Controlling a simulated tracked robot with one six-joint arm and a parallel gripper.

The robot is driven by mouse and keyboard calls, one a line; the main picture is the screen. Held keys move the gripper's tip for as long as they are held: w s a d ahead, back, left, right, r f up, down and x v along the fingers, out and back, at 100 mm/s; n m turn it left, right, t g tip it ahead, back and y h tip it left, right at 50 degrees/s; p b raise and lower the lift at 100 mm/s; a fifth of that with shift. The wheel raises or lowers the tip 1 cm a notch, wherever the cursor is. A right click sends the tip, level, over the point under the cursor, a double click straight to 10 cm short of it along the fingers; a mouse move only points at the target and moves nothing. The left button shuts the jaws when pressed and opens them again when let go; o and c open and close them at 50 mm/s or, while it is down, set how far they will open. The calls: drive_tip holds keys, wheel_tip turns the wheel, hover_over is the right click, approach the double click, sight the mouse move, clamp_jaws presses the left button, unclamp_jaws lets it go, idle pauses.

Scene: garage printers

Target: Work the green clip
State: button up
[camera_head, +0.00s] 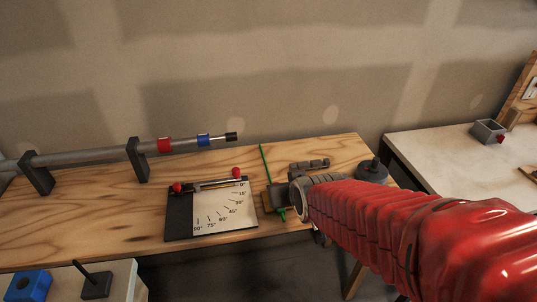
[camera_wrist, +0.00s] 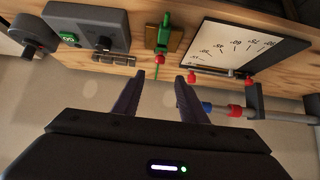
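The green clip (camera_wrist: 165,32) stands on a small brown wooden base (camera_wrist: 176,40) in the wrist view, with a red tip and a thin green rod below it. In the head view its thin green rod (camera_head: 265,163) rises beside my gripper, and the wooden base is partly hidden. My gripper (camera_wrist: 159,76) is open, with its two dark fingers apart and nothing seen between them. The clip appears beyond the fingertips, roughly in line with the gap. In the head view my arm's end covers part of the clip area, so contact cannot be told there.
An angle board (camera_head: 225,207) with red knobs lies left of the clip. Behind it, a pipe (camera_head: 90,154) with red and blue rings rests on dark stands. A grey box (camera_wrist: 88,24) with a green button and a dark round knob (camera_wrist: 33,34) stand on the clip's other side.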

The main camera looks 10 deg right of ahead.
drive_tip(key=shift+s+r, duration=0.1)
drive_tip(key=shift+s, duration=0.05)
drive_tip(key=s+r+g, duration=0.2)
drive_tip(key=s+r, duration=0.1)
drive_tip(key=s, duration=0.5)
drive_tip(key=s+r+g, duration=0.1)
drive_tip(key=s+r, duration=0.2)
drive_tip(key=s, duration=0.6)
drive_tip(key=shift+r+g, duration=0.15)
drive_tip(key=shift+g, duration=0.25)
drive_tip(key=shift+w, duration=0.1)
drive_tip(key=shift+c, duration=0.9)
drive_tip(key=shift+a, duration=0.15)
